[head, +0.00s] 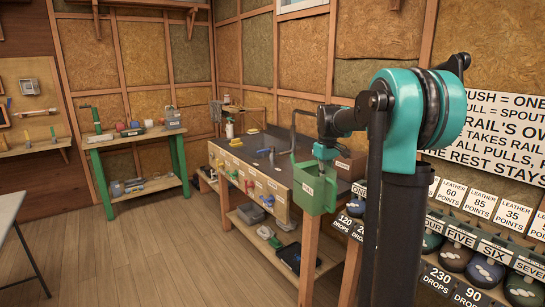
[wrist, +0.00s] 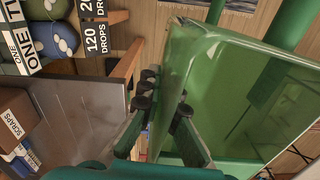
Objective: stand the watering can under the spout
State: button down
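A green open-topped container (head: 314,190) with a small white label shows at the near corner of the workbench; I cannot tell for sure that it is the watering can. It fills the right of the wrist view (wrist: 235,90). My gripper (head: 325,152) is at its top edge. In the wrist view its dark pads (wrist: 165,105) sit on both sides of the container's wall, with the wall between them. A dark bent pipe (head: 293,130), possibly the spout, rises from the bench behind the container. The contact at the fingertips is partly hidden.
A green-legged table (head: 135,138) is at the back left. The wooden floor between is clear.

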notch_tip(320, 180, down, 21)
jog(key=w+m, duration=0.2)
jog(key=m, duration=0.3)
jog(key=s+f, duration=0.6)
jog(key=f, duration=0.2)
jog(key=shift+s+d+f+m, duration=0.15)
jog(key=shift+f+m, duration=0.15)
